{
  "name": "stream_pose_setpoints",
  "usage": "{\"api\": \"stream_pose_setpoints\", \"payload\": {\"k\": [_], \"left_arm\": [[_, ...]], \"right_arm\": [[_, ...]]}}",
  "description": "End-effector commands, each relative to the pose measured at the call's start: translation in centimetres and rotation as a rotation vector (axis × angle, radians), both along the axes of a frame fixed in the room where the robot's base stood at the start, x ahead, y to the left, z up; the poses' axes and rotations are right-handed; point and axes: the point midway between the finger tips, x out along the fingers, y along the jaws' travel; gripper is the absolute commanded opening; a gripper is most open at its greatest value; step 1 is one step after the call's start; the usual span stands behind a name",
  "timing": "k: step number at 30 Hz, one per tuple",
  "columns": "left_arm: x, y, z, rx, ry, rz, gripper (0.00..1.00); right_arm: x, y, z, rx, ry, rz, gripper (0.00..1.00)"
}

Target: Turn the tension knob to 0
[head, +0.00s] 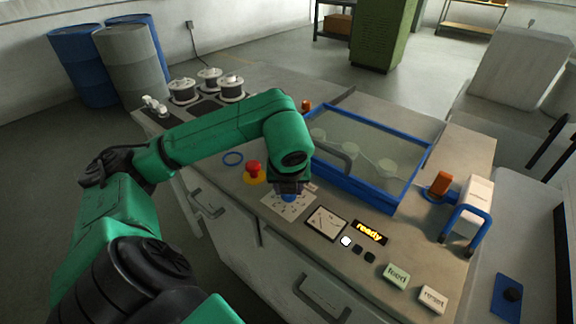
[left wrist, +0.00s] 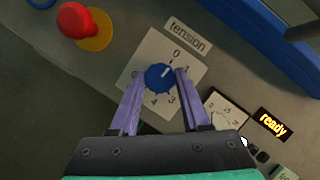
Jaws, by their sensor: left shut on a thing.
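The tension knob (left wrist: 160,77) is a small round blue knob on a white dial plate (left wrist: 160,48) with printed numbers, under a "tension" label (left wrist: 188,36). A short pale mark on the knob points to the upper right in the left wrist view, roughly between 0 and 1; its exact reading is hard to tell. My left gripper (left wrist: 161,75) has its purple fingers on either side of the knob, shut on it. In the head view the gripper (head: 288,192) comes down over the dial plate (head: 280,206) and hides most of the knob. My right gripper is not in view.
A red stop button (head: 254,167) is close left of the dial. A gauge (head: 326,222), a yellow "ready" display (head: 370,232), and feed (head: 397,275) and reset (head: 433,298) buttons lie to the right. A blue-framed clear cover (head: 365,196) stands just behind.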

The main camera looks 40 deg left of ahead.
Motion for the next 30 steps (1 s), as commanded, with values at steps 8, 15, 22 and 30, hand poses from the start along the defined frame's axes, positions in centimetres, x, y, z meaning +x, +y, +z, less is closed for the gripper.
{"api": "stream_pose_setpoints", "payload": {"k": [8, 15, 22, 30], "left_arm": [[0.08, -0.05, 0.00, -0.001, -0.001, 0.097, 0.00], [0.07, -0.02, -0.08, 0.000, 0.000, 0.117, 0.00], [0.05, -0.02, -0.10, 0.000, 0.001, 0.117, 0.00], [0.06, -0.02, -0.07, 0.001, 0.001, 0.116, 0.77]], "right_arm": [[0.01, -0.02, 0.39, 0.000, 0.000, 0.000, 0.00], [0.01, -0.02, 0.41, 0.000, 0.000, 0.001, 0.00], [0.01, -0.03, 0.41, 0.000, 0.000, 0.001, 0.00], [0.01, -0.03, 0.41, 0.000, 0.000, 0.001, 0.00]]}}
